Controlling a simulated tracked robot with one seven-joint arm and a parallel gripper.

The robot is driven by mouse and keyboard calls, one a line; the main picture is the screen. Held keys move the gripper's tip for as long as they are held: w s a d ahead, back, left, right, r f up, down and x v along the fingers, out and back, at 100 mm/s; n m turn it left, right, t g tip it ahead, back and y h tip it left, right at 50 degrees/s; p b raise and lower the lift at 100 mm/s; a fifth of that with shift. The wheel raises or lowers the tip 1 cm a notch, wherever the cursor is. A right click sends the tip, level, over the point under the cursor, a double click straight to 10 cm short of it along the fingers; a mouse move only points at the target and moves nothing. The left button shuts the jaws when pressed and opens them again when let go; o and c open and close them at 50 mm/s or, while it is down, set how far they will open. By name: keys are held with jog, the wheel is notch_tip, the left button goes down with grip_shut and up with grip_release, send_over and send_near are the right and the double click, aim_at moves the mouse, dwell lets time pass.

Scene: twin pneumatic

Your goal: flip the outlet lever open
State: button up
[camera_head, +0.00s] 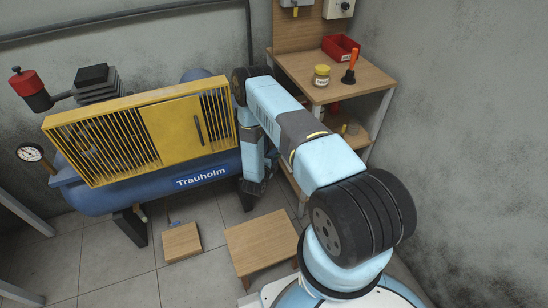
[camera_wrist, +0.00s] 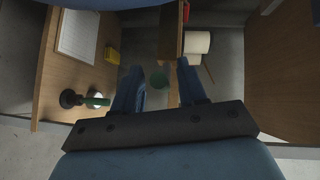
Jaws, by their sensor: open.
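I cannot make out the outlet lever for certain in either view. The blue tank (camera_head: 205,178) marked Trauholm carries a yellow slatted housing with a door (camera_head: 170,135). My gripper (camera_head: 255,187) hangs pointing down beside the tank's right end, partly hidden by my arm. In the wrist view my gripper (camera_wrist: 159,66) is open, its two dark blue fingers apart. Nothing is visibly held.
A wooden shelf unit (camera_head: 300,68) stands right of the tank, with a red bin (camera_head: 341,47), a yellow jar (camera_head: 321,76) and an orange-handled tool (camera_head: 351,66). A low wooden stool (camera_head: 262,243) and a small wooden block (camera_head: 181,242) stand on the floor. A pressure gauge (camera_head: 30,152) is at left.

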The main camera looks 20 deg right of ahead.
jog(key=shift+w+d, duration=0.1)
grip_shut()
dwell(0.4)
